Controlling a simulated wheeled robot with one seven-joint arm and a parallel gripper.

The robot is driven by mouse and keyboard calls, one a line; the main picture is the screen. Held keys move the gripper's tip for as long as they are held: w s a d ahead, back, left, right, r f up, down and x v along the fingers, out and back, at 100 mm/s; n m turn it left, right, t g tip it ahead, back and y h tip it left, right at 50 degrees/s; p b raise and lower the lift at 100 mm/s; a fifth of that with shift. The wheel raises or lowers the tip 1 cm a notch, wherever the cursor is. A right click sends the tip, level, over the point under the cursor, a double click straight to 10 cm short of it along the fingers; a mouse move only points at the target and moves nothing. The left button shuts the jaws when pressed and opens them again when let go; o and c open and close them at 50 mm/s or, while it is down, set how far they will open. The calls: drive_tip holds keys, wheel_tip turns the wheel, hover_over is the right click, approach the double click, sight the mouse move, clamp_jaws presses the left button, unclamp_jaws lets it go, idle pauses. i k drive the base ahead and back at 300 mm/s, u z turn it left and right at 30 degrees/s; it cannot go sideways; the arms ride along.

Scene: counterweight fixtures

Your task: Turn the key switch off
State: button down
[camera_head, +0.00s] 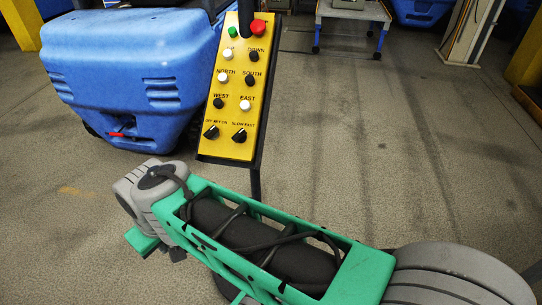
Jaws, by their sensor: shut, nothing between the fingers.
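A yellow control pendant (233,110) in a black housing hangs upright, slightly tilted, left of centre in the head view. Near its bottom are two black rotary knobs. The left knob (211,131) sits under a small label that seems to read off and on, and appears to be the key switch. The right knob (239,136) is under a slow/fast label. The left knob's pointer is too small to read surely. My green and grey arm crosses the foreground below the pendant, apart from it in the picture. I cannot see my gripper's fingers.
The pendant also carries a green button (233,32), a red button (258,28) and several black and white direction buttons. A large blue machine (140,75) stands behind it at left. A wheeled cart (352,14) is at the back. The floor at right is clear.

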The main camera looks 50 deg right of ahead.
sight(212, 133)
drive_tip(key=z, duration=1.45)
